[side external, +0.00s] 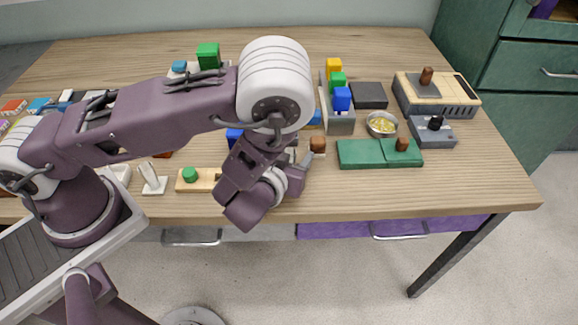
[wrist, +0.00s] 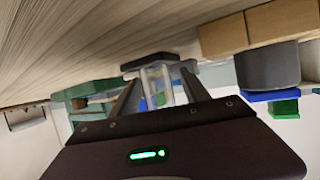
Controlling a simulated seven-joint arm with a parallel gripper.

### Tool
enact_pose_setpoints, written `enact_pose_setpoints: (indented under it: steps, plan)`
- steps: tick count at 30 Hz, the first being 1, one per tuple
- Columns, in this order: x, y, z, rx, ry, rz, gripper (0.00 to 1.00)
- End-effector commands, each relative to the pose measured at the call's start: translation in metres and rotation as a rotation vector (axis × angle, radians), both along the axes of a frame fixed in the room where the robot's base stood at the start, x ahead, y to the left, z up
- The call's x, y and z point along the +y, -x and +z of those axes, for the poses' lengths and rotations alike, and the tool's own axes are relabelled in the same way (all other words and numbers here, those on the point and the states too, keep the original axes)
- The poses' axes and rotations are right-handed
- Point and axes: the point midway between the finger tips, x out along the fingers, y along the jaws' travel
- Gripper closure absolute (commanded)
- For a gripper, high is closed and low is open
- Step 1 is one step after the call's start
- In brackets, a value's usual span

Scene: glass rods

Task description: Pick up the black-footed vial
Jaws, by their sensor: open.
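The black-footed vial (wrist: 157,82) is a clear glass piece with a dark foot (wrist: 150,62) in the wrist view, where the picture is turned over so the foot is at the top against the wooden table. My gripper (wrist: 164,88) is open, with its two dark fingers reaching to either side of the vial. I cannot tell whether either finger touches the glass. In the side external view my gripper (side external: 302,165) is low over the front middle of the table. I cannot make out the vial clearly there, behind my wrist and fingers.
A wooden block with a green knob (side external: 190,175) lies left of my gripper. A block with a brown top (side external: 317,144) stands close on the right. Farther right are a green board (side external: 362,154), a bowl (side external: 381,124) and grey boxes. The table's front edge is near.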

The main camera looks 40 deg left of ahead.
Motion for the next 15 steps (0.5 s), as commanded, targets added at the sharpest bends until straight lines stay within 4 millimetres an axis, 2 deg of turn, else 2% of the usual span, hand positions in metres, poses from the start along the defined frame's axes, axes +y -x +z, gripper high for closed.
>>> enact_pose_setpoints:
  steps: [5, 13, 15]
  plan:
    - [-0.0002, -0.0003, -0.0002, 0.001, 0.001, -0.001, 0.46]
    - [-0.0001, -0.0002, 0.0000, 0.001, 0.000, 0.000, 0.97]
    - [-0.0003, -0.0002, 0.0001, 0.001, 0.000, 0.000, 1.00]
